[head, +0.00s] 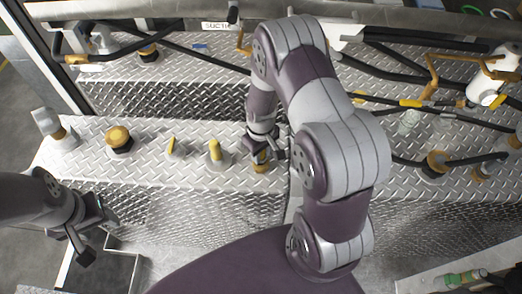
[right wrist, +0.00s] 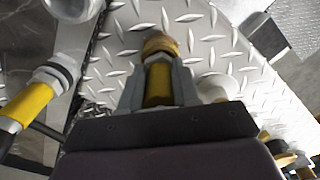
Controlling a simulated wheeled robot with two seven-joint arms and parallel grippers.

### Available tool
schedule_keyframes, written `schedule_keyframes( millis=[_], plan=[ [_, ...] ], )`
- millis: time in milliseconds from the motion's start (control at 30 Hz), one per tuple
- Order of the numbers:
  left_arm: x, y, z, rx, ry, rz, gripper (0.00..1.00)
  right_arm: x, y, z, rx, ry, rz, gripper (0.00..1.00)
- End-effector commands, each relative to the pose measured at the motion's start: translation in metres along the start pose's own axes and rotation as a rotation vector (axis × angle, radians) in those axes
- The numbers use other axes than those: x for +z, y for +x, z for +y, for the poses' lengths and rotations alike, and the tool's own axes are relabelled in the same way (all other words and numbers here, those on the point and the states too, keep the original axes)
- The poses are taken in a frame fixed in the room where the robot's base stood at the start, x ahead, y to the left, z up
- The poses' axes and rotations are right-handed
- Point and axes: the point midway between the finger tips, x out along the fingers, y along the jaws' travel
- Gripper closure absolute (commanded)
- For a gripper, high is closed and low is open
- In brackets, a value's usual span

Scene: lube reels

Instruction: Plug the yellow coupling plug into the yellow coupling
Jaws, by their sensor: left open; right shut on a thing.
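My right gripper (head: 265,146) is low over the diamond-plate shelf and shut on a yellow part, which I take to be the yellow coupling plug. In the right wrist view the yellow part (right wrist: 158,85) sits between the fingers. A rounded brass piece (right wrist: 160,46) shows just beyond it; I cannot tell whether the two are joined. In the head view a brass piece (head: 262,163) shows beneath the fingertips. I cannot clearly identify the yellow coupling. My left gripper (head: 98,228) is open and empty at the lower left, in front of the shelf.
A hose fitting with a yellow band (right wrist: 32,101) lies at the left of the right wrist view. Black hoses (head: 385,104) and a white cylinder (head: 488,84) are at the right.

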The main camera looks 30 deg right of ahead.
Motion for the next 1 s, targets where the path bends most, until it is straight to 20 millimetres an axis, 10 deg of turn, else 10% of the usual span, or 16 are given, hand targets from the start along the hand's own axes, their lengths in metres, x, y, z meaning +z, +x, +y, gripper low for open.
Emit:
schedule_keyframes(
  millis=[167, 200, 267, 667, 1000],
  plan=[
    [0.001, 0.003, 0.000, 0.000, 0.000, 0.000, 0.44, 0.000, 0.004, 0.000, 0.000, 0.000, 0.000, 1.00],
    [0.000, 0.003, 0.000, 0.000, 0.000, 0.000, 0.44, 0.000, 0.004, 0.000, 0.000, 0.000, 0.000, 0.63],
    [0.000, 0.002, 0.000, 0.000, 0.000, 0.000, 0.44, 0.000, 0.004, 0.000, 0.000, 0.000, -0.001, 0.44],
    [0.000, 0.002, 0.000, 0.000, 0.000, 0.000, 0.44, 0.000, -0.009, 0.000, 0.001, 0.000, 0.001, 0.44],
    [0.002, 0.015, 0.000, 0.000, 0.000, 0.000, 0.44, 0.000, -0.095, 0.000, 0.001, 0.000, 0.003, 0.44]
  ],
)
